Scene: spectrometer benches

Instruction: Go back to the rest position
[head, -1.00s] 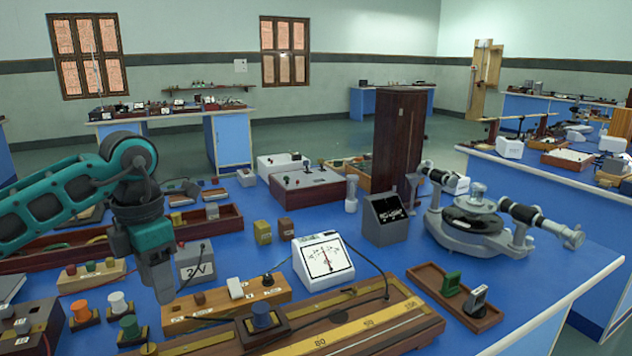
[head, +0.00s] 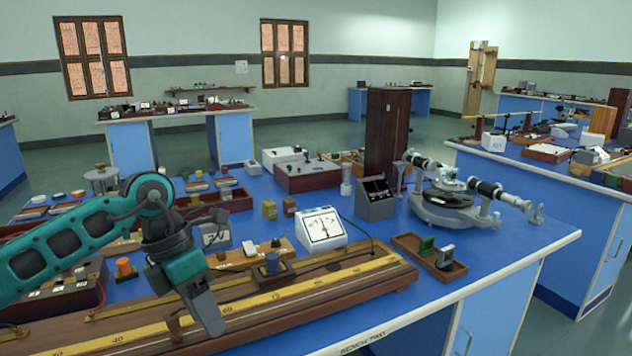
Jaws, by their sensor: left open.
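My left gripper (head: 205,308) hangs fingers down at the end of the teal arm on the left. It is empty, with its fingertips over the front left of the blue bench (head: 463,272), near the long wooden board with a yellow scale (head: 330,275). Its fingers overlap in this view, so the gap between them is hard to see. It seems clear of the things around it. My right gripper is not in view.
A white meter (head: 321,228), a spectrometer (head: 455,200), a wooden tray (head: 408,244) with a green piece and a dark box (head: 375,198) stand on the bench. Floor (head: 330,135) is open behind it. Another bench (head: 590,195) stands at right.

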